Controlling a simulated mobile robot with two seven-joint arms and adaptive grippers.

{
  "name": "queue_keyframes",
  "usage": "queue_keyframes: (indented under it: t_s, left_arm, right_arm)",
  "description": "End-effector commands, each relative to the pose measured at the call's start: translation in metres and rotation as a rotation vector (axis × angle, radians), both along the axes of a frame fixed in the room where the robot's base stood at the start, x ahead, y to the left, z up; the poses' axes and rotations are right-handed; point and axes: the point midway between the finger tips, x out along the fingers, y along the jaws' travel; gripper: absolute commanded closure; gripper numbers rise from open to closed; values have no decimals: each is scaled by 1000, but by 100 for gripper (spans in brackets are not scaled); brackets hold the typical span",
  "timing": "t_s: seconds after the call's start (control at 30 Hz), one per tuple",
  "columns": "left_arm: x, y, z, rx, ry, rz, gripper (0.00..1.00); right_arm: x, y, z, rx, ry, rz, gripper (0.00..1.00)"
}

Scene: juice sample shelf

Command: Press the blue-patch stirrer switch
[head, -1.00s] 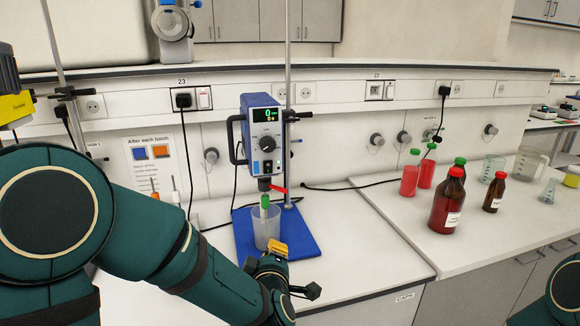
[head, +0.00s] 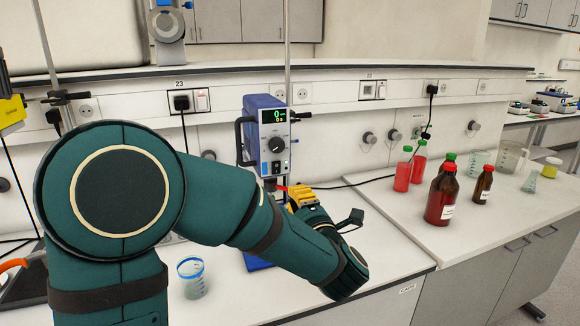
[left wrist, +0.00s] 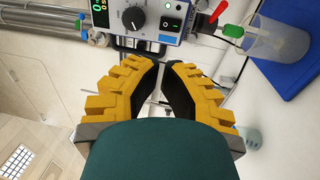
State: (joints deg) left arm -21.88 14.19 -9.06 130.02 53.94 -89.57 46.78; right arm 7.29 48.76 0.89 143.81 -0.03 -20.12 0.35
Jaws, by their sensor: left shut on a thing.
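The blue stirrer (head: 266,125) hangs on a metal stand, with a lit display, a knob and small switches low on its front. Its panel (left wrist: 150,12) fills the top of the left wrist view, turned sideways. A dark rocker switch (left wrist: 172,22) sits there beside a pale-blue patch (left wrist: 166,38). My left gripper (head: 290,194) is just below and in front of the stirrer. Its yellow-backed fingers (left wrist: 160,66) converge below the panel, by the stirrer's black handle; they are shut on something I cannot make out. Contact with a switch cannot be seen. My right gripper is out of view.
Red bottles (head: 442,195) and glassware stand on the right bench. The bench right of my gripper is mostly clear.

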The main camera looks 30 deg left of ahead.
Motion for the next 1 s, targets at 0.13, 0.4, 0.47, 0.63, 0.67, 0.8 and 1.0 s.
queue_keyframes:
  t_s: [0.13, 0.4, 0.47, 0.63, 0.67, 0.8, 1.0]
  left_arm:
    - [-1, 1, 1, -2, -6, 6, 100]
    - [0, 2, 1, -2, -3, 6, 100]
    - [2, 4, 1, -2, -4, 7, 100]
    - [15, 21, 4, -1, -3, 9, 100]
    - [19, 25, 5, -1, -3, 9, 100]
    - [37, 46, 8, 0, -4, 9, 100]
    - [62, 75, 13, 0, -4, 9, 100]
  right_arm:
    - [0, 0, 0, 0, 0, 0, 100]
    - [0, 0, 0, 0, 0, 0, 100]
    - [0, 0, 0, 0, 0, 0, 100]
    - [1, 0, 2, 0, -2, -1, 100]
    - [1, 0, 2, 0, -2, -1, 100]
    - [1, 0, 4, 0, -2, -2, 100]
    - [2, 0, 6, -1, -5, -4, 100]
